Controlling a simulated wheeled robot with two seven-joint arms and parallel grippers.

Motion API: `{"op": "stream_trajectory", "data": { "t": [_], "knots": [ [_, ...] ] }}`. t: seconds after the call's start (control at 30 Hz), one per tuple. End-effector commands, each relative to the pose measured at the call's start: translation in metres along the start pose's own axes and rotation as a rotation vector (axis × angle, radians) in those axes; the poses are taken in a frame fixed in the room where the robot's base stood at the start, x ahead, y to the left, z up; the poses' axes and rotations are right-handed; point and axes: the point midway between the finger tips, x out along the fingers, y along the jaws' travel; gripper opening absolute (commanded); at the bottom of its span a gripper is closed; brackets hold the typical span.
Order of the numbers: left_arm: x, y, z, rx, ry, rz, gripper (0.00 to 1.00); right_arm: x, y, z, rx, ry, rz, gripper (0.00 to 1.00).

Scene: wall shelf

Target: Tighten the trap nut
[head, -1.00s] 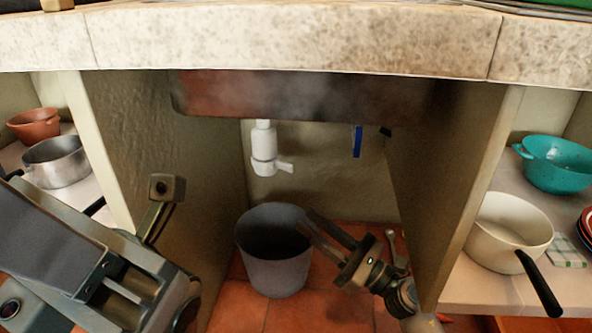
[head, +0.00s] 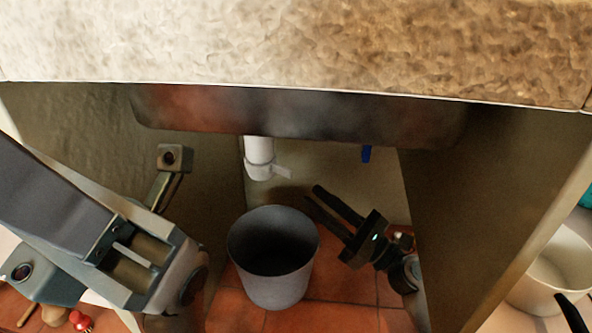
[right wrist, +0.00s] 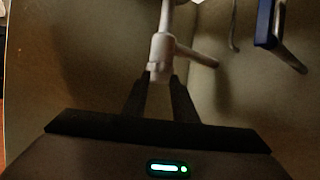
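The trap nut (head: 258,170) is a white collar with a side lever, at the lower end of the white drain pipe (head: 258,150) under the sink. It also shows in the right wrist view (right wrist: 160,68), just past my fingertips and roughly in line with the gap between them. My right gripper (head: 311,192) is open and empty, to the right of and a little below the nut in the head view, its fingers pointing toward it. I see no contact with the nut. My left arm shows at the left of the head view, but its fingertips do not.
A grey bucket (head: 270,290) stands on the tiled floor below the pipe. The dark sink basin (head: 290,115) hangs above. Cabinet walls close in the space on the left and right (head: 480,200). A blue item (head: 366,153) hangs at the back right.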

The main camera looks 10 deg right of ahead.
Motion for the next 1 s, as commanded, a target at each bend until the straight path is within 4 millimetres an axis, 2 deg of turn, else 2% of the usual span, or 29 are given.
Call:
{"op": "stream_trajectory", "data": {
  "t": [0.63,0.77,1.0],
  "knots": [
    [0.000,0.000,-0.001,-0.001,0.002,0.000,0.36,0.005,0.000,0.000,-0.001,0.000,0.000,0.25],
    [0.000,0.001,-0.001,-0.003,0.005,0.000,0.36,0.016,0.000,0.000,-0.001,-0.001,0.002,0.25],
    [-0.001,0.002,-0.003,-0.009,0.011,0.000,0.36,0.046,0.000,0.000,-0.001,-0.001,0.002,0.25]
  ]
}}
